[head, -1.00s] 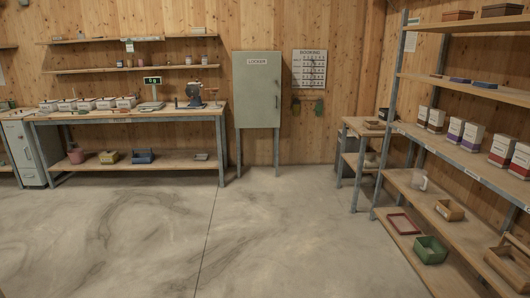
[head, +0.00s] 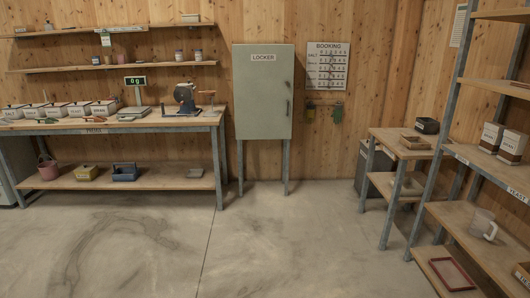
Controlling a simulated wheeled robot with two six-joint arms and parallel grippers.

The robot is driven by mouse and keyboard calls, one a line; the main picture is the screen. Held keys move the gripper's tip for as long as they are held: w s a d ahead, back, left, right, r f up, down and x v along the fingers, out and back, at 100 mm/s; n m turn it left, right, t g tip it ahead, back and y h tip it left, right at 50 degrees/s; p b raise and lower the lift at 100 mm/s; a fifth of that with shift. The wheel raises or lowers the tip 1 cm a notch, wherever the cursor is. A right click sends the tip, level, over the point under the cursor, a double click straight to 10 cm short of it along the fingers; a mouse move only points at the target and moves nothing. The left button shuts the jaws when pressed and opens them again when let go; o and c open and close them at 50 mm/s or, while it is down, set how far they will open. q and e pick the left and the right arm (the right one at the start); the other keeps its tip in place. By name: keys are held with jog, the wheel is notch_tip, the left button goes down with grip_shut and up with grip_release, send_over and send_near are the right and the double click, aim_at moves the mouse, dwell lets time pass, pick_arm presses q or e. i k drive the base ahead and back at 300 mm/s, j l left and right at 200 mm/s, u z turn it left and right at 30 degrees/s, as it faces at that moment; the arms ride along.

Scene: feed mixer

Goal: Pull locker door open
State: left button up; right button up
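The locker (head: 263,92) is a grey-green metal cabinet on legs against the wooden back wall, near the middle of the head view. Its door faces me, carries a LOCKER label (head: 263,57) and looks shut. A small dark handle (head: 288,107) sits on the right side of the door. Neither of my grippers shows in the head view.
A workbench (head: 140,123) with a scale (head: 134,113) and a grinder (head: 185,99) stands left of the locker. A small wooden table (head: 402,141) and tall shelves (head: 480,168) stand to the right. The concrete floor (head: 240,255) ahead is clear.

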aim_at(263, 103)
jog(key=i, duration=4)
